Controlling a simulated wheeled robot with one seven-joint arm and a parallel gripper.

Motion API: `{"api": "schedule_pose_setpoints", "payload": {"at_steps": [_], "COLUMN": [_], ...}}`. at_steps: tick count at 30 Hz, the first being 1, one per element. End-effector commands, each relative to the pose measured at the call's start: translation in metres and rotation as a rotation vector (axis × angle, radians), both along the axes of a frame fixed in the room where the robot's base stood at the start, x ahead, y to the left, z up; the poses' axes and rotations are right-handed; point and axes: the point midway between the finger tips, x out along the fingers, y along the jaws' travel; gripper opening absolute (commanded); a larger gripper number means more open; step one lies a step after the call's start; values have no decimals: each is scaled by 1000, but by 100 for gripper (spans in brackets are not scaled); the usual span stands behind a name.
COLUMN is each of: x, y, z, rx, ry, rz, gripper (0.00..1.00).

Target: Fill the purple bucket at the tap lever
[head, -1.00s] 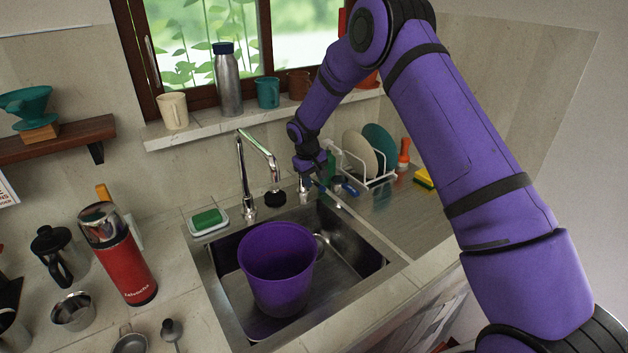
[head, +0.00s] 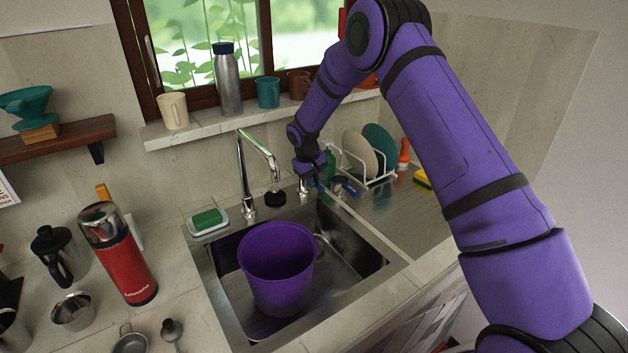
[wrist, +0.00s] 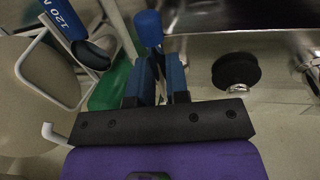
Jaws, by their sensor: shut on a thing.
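The purple bucket (head: 276,262) stands upright in the steel sink. Its inside looks dark purple and I cannot make out water in it. My gripper (head: 318,186) is right of the nozzle at the sink's back edge. In the wrist view my gripper's blue fingers (wrist: 161,80) are shut on the tap lever, whose blue end (wrist: 148,28) shows beyond them. The fingers hide most of the lever.
A dish rack with plates (head: 368,160) stands close right of my gripper; it is at left in the wrist view. A green sponge on a dish (head: 207,219) lies left of the tap. A red flask (head: 127,255) stands on the left counter. The right drainboard is mostly clear.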

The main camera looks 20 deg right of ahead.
Motion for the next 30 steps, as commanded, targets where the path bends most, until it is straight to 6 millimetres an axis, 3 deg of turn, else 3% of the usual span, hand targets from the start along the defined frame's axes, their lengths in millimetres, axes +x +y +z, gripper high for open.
{"api": "schedule_pose_setpoints", "payload": {"at_steps": [18, 30], "x": [-1, 0], "y": [29, 36], "z": [0, 0], "rx": [0, 0], "ry": [-1, 0], "rz": [-378, -484], "gripper": [0, 0]}}
